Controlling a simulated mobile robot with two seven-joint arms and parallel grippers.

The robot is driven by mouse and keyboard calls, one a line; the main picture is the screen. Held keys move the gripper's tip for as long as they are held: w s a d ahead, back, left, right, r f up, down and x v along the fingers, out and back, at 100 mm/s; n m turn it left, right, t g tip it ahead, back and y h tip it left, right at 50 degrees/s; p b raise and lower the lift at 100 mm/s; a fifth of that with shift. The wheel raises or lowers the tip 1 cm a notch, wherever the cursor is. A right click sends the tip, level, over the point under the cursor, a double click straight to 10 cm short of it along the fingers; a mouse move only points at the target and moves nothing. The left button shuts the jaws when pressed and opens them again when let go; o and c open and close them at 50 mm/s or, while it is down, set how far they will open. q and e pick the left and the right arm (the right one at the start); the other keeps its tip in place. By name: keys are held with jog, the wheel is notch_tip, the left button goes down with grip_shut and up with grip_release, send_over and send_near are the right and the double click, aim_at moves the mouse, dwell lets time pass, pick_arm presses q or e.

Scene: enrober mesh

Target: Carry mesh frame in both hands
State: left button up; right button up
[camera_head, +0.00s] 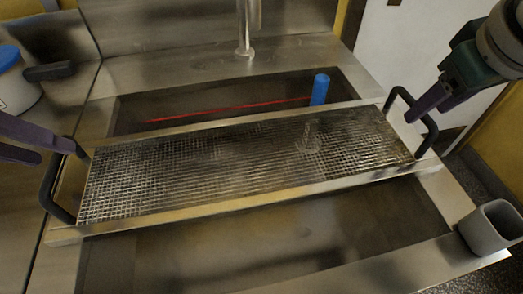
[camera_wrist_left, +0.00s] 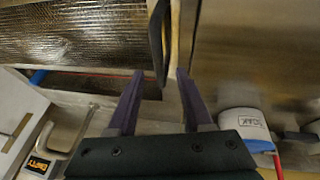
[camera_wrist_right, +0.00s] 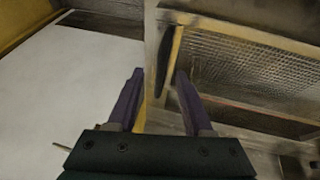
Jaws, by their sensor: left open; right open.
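The mesh frame (camera_head: 250,165) is a long metal frame with a wire grid, lying across the sink basin. It has a black handle at each end: the left handle (camera_head: 55,186) and the right handle (camera_head: 418,118). My left gripper (camera_head: 58,150) is open close to the left handle; in the left wrist view the handle (camera_wrist_left: 157,42) lies just beyond and between its fingertips (camera_wrist_left: 160,75). My right gripper (camera_head: 412,116) is open near the right handle; in the right wrist view the handle (camera_wrist_right: 166,60) lies just beyond its fingertips (camera_wrist_right: 159,74). Neither gripper holds anything.
A blue cylinder (camera_head: 320,89) stands in the basin behind the frame, near a thin red line (camera_head: 225,109). A faucet (camera_head: 245,35) rises behind. A grey cup (camera_head: 490,228) stands at the front right corner. A white container with a blue lid (camera_head: 14,85) stands at the left.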

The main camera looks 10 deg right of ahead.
aim_at(55, 154)
pick_arm(q)
jog(key=shift+x, duration=1.8)
pick_arm(e)
jog(key=shift+x, duration=1.8)
pick_arm(q)
jog(key=shift+c, duration=0.3)
pick_arm(e)
jog(key=shift+c, duration=0.3)
pick_arm(q)
grip_shut()
pick_arm(e)
grip_shut()
pick_arm(q)
jog(key=shift+r, duration=0.1)
pick_arm(e)
jog(key=shift+r, duration=0.1)
